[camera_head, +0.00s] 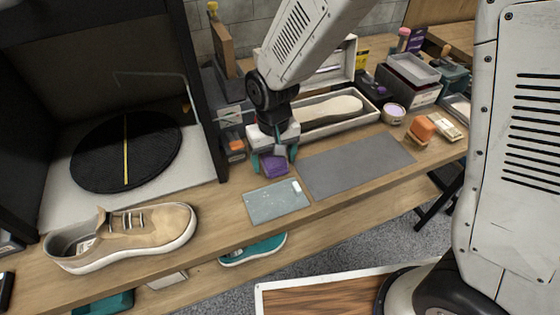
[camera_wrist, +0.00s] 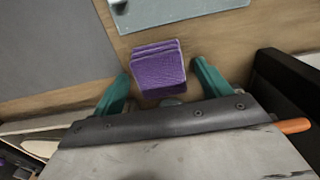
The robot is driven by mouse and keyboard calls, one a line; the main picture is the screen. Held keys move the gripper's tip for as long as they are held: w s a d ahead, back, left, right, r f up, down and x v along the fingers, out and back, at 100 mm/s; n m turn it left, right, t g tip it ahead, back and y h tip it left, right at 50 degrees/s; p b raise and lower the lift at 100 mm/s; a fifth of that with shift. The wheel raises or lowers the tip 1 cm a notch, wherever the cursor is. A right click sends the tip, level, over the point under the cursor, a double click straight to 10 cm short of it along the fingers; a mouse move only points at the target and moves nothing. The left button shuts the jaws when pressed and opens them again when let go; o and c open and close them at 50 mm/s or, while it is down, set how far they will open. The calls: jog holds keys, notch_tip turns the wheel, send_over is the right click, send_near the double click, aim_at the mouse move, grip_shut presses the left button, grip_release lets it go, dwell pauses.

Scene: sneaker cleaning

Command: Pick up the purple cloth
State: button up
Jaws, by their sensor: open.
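The purple cloth (camera_head: 273,166) is a small folded stack on the wooden bench, just behind the light grey-blue board. In the wrist view the cloth (camera_wrist: 158,70) lies between and a little beyond the two teal fingertips. My gripper (camera_head: 273,160) is above it, pointing down, with one finger on each side of the cloth. The gripper (camera_wrist: 162,75) is open, and a gap shows between the cloth and the right finger. The left finger is close to the cloth's edge; I cannot tell whether it touches.
A grey-blue board (camera_head: 276,201) lies in front of the cloth, and a dark grey mat (camera_head: 355,164) to the right. A tan sneaker (camera_head: 125,236) stands at left. A tray with an insole (camera_head: 328,109) is behind. The black booth's post (camera_head: 197,90) is close on the left.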

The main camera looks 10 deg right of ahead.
jog(key=shift+f, duration=0.1)
jog(key=shift+c, duration=0.3)
jog(key=c, duration=1.1)
jog(key=shift+o, duration=0.2)
